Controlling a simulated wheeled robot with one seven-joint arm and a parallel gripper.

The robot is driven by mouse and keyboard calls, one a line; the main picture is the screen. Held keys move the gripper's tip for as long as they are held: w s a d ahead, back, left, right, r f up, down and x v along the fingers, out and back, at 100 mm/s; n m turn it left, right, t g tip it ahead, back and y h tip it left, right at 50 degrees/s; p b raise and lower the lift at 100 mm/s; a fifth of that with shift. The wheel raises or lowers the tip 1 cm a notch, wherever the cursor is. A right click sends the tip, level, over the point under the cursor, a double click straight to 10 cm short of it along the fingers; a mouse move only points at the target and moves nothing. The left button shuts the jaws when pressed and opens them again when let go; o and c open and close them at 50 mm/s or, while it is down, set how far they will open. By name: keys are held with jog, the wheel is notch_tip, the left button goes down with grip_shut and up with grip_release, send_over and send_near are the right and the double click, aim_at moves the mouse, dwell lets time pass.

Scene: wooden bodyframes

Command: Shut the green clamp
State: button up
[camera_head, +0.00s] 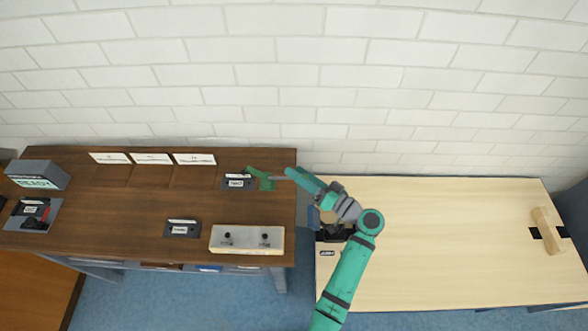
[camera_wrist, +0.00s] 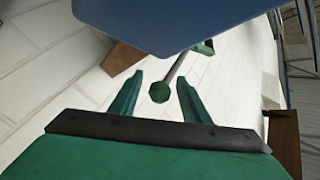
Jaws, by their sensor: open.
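The green clamp (camera_head: 266,184) is at the back right of the dark workbench, beside a small black labelled plate (camera_head: 238,181). In the wrist view, a grey rod with a round green knob (camera_wrist: 159,92) runs from a green part (camera_wrist: 205,47) farther off. My gripper (camera_head: 292,174) reaches in from the right at the clamp's rod. The wrist view shows its two green fingers (camera_wrist: 159,79) apart, with the knob between them in the picture. I cannot tell whether they touch it. A large blue surface hides the top of the wrist view.
A cream box (camera_head: 247,239) with two black knobs stands at the bench's front right. Another labelled plate (camera_head: 182,229) and several white cards (camera_head: 152,159) lie left. A pale table (camera_head: 450,225) with a wooden block (camera_head: 547,230) stands right. A white brick wall (camera_head: 300,75) closes the back.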

jog(key=shift+x, duration=1.25)
jog(key=shift+c, duration=0.6)
